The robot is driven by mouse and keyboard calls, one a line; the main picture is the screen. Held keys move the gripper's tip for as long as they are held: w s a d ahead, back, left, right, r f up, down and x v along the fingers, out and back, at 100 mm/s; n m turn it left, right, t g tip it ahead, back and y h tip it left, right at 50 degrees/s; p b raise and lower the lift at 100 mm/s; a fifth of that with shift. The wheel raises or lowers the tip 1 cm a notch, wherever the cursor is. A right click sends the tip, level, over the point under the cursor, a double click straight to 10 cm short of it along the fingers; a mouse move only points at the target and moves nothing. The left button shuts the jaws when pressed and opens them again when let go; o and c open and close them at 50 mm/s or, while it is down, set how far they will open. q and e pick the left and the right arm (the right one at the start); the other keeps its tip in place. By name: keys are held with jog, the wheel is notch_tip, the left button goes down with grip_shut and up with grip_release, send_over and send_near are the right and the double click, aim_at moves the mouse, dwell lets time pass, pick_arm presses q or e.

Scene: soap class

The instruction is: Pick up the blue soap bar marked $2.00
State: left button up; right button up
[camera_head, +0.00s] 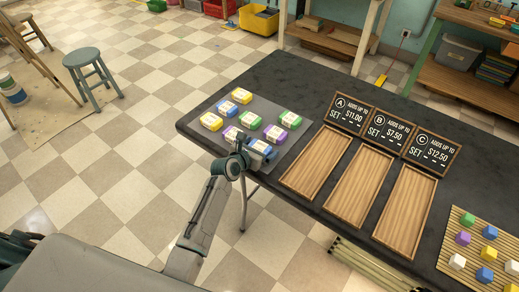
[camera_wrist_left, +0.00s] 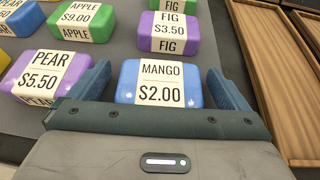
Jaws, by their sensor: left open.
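The blue soap bar (camera_wrist_left: 158,84) has a label reading MANGO $2.00 in the left wrist view. It lies on a grey mat (camera_head: 293,149) on the dark table. My left gripper (camera_wrist_left: 168,88) is open, with one finger on each side of the blue bar, which sits just ahead of the palm. In the head view my left gripper (camera_head: 254,160) is at the near edge of the mat and partly covers this bar. I cannot tell whether the fingers touch the bar. My right gripper is not seen.
More bars fill the mat. Wooden trays (camera_head: 318,163) stand to the right, below signs A, B and C.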

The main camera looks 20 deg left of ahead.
pick_arm(q)
jog(key=shift+c, duration=0.9)
jog(key=c, duration=0.9)
jog(key=shift+c, duration=0.2)
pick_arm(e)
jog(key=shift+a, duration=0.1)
